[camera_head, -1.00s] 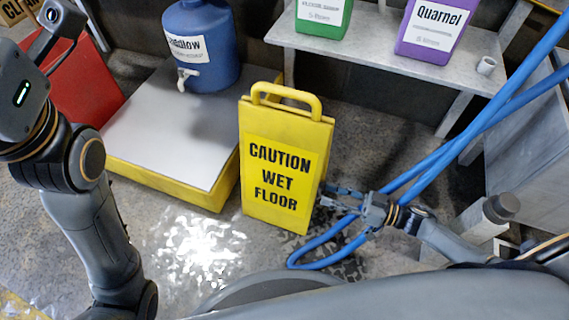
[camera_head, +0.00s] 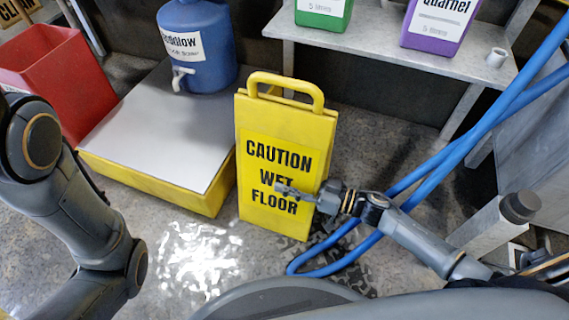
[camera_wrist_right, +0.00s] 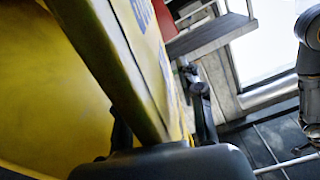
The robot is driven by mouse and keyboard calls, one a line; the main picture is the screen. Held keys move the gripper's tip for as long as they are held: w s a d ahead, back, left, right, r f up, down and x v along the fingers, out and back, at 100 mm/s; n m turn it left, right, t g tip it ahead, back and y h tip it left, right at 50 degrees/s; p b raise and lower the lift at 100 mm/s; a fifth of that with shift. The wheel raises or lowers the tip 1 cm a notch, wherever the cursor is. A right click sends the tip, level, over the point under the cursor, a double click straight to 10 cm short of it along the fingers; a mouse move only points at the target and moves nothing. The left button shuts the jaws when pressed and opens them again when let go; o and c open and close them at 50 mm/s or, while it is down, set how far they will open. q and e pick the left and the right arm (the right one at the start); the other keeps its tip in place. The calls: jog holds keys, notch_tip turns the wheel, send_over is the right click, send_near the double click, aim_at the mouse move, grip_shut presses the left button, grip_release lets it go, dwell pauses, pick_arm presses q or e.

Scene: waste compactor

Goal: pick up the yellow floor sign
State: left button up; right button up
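The yellow floor sign (camera_head: 285,155) stands upright on the floor in the middle of the head view, with a handle loop on top and "CAUTION WET FLOOR" on its front. My right gripper (camera_head: 290,193) is at the sign's lower right, one finger across the front panel. In the right wrist view the sign's panel edge (camera_wrist_right: 125,65) runs between the two spread fingers of the right gripper (camera_wrist_right: 163,120), with a gap beside the panel. The other finger is hidden in the head view. My left gripper is out of view.
A blue jug (camera_head: 200,50) stands on a yellow-edged platform (camera_head: 150,135) left of the sign. A red bin (camera_head: 45,75) is farther left. Blue hoses (camera_head: 465,145) cross at right. A grey shelf (camera_head: 390,60) at the back holds green and purple containers.

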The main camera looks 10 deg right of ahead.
grip_shut()
jog(key=shift+r, duration=0.2)
dwell(0.3)
